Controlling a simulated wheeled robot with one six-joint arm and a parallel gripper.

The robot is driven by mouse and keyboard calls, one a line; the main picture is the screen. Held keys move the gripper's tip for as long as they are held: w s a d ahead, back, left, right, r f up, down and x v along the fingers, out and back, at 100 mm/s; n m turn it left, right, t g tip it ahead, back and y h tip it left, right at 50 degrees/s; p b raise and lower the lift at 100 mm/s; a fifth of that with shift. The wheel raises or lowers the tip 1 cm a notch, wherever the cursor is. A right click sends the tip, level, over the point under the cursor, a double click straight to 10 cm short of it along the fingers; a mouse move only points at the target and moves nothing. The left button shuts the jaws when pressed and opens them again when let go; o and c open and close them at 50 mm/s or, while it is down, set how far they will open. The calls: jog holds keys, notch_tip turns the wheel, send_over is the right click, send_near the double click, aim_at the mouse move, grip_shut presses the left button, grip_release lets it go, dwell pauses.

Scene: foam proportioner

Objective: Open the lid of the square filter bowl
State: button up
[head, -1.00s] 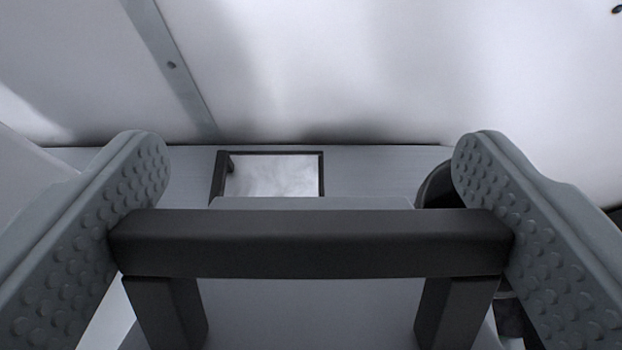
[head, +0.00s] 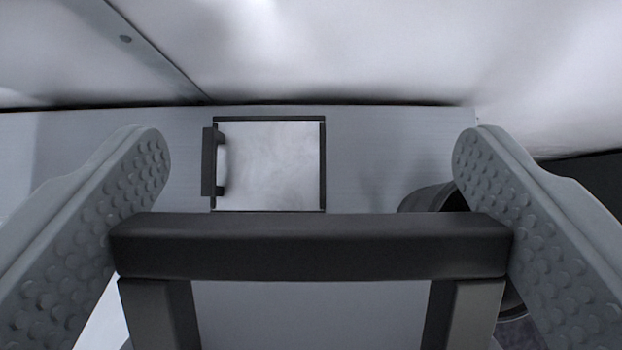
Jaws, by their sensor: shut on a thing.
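My gripper (head: 311,180) has its two grey, studded fingers at the left and right of the head view. It is shut on a dark bar handle (head: 311,246), gripping it by its two ends. The handle runs level across the view, with two dark posts going down from it. A plain grey surface (head: 312,315) shows between the posts and looks like the lid that carries the handle. The lid's hinge and the inside of the filter bowl are hidden, so I cannot tell how far the lid is open.
Beyond the handle, a pale square panel (head: 272,165) with a dark frame and a small dark handle (head: 209,162) at its left lies on a grey surface (head: 385,145). A dark round part (head: 428,198) is partly hidden behind my right finger. A white wall (head: 330,55) stands behind.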

jog(key=shift+w+f, duration=0.4)
jog(key=shift+w, duration=0.05)
jog(key=shift+f, duration=0.1)
jog(key=o, duration=1.3)
jog(key=shift+w+f, duration=0.1)
jog(key=shift+c, duration=0.2)
jog(key=v, duration=1.7)
jog(key=shift+r, duration=0.3)
